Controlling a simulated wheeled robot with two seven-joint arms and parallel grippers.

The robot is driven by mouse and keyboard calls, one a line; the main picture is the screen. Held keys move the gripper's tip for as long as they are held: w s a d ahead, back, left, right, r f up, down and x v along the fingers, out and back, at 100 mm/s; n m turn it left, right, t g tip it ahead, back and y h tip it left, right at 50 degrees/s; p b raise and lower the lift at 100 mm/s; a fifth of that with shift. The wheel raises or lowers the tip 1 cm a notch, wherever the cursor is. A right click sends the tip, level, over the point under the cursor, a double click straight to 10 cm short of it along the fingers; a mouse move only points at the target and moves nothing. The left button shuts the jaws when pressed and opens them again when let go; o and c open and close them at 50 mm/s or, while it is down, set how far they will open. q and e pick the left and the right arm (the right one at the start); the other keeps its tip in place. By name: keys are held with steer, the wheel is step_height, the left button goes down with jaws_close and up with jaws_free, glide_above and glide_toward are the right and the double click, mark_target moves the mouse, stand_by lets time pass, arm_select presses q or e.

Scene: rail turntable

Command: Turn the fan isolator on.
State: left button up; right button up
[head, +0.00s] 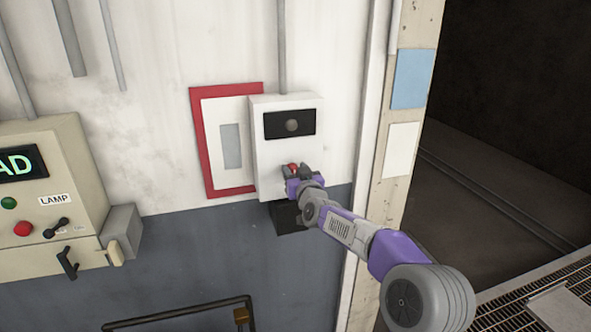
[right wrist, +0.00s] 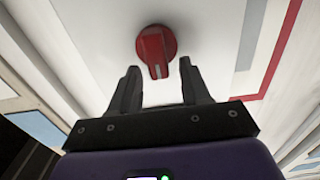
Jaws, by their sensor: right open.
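The fan isolator is a white wall box (head: 262,150) with a black panel and a round grey disc near its top. Its red rotary knob (head: 292,167) sits low on the front, partly hidden by my right gripper in the head view. In the right wrist view the red knob (right wrist: 155,48) shows whole, with a raised grip bar and a pale mark at the bar's lower end. My right gripper (right wrist: 160,88) is open and empty, its black fingers pointing at the knob, one to each side of its lower part. Contact cannot be told. My left gripper is out of view.
A red-framed white board (head: 206,180) hangs left of the box. A beige control panel (head: 65,150) with buttons, levers and a LAMP label stands at the left. A dark rail (head: 185,315) is below. A dark opening lies right of the post.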

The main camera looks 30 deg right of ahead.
steer(key=shift+w, duration=0.1)
jaws_close()
steer(key=shift+s+d+f+m+b, duration=0.1)
steer(key=shift+d+f+m+b, duration=0.25)
steer(key=shift+m+b, duration=2.1)
steer(key=shift+s+d+f+m+b, duration=0.1)
steer(key=shift+d+f+m+b, duration=0.25)
steer(key=shift+m+b, duration=2.05)
steer(key=shift+s+d+f+m+b, duration=0.1)
steer(key=shift+d+f+m+b, duration=0.5)
steer(key=shift+m, duration=3.45)
steer(key=shift+a+r, duration=0.25)
